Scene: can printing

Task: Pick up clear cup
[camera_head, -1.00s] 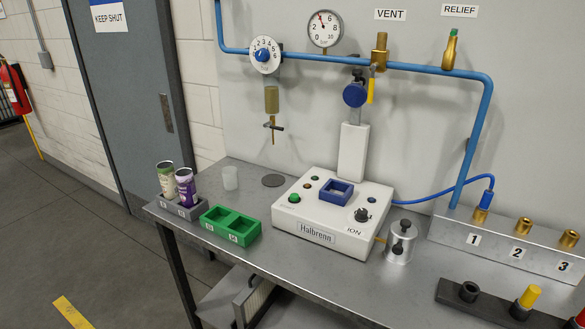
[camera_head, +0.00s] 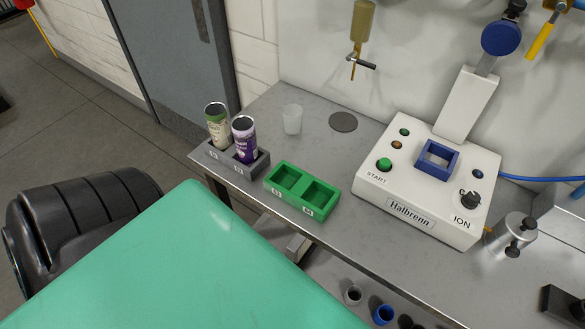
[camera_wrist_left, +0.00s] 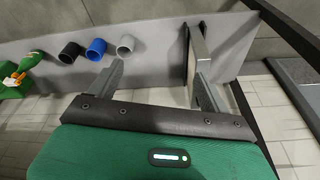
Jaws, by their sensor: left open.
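The clear cup (camera_head: 292,119) stands upright on the metal bench in the head view, left of a dark round disc (camera_head: 343,122) and behind the green two-pocket tray. It looks empty, and nothing touches it. My left gripper (camera_wrist_left: 157,75) shows only in the left wrist view. Its two fingers are apart with nothing between them, facing an area with several small cylinders. The cup does not show in that wrist view. My right gripper is in neither current view.
A grey holder (camera_head: 204,155) with two printed cans (camera_head: 217,126) (camera_head: 244,139) stands left of the cup. The green tray (camera_head: 274,187) is at the bench's front edge. The white Halbrenn box (camera_head: 367,199) stands right. A tap (camera_head: 359,60) hangs above the disc. Bench around the cup is clear.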

